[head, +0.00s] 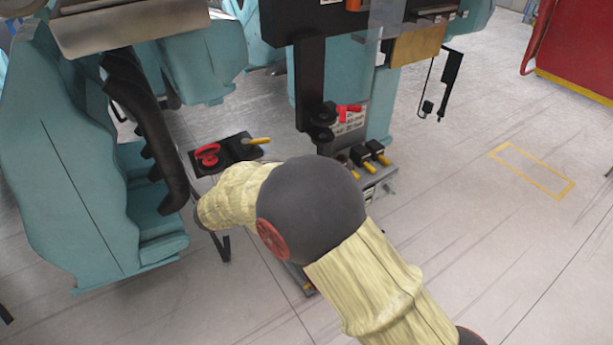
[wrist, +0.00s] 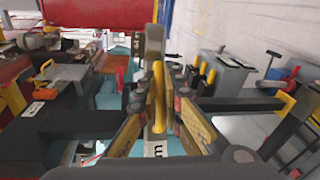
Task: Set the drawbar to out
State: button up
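In the wrist view my gripper (wrist: 163,98) points forward with its two fingers on either side of an upright yellow handle (wrist: 158,85). The fingers are apart, with the handle between them; whether both touch it is not clear. A grey block (wrist: 154,40) stands just beyond the handle. I cannot tell for sure whether this handle belongs to the drawbar. In the head view my pale, padded arm hides my gripper and what lies under it. Several yellow-tipped levers (head: 370,166) show at the foot of a dark post.
A red cabinet (head: 575,50) stands far right. The floor at right (head: 500,250) is clear.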

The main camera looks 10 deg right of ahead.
jog(key=shift+o, duration=0.9)
jog(key=v, duration=1.2)
jog(key=shift+f, duration=0.1)
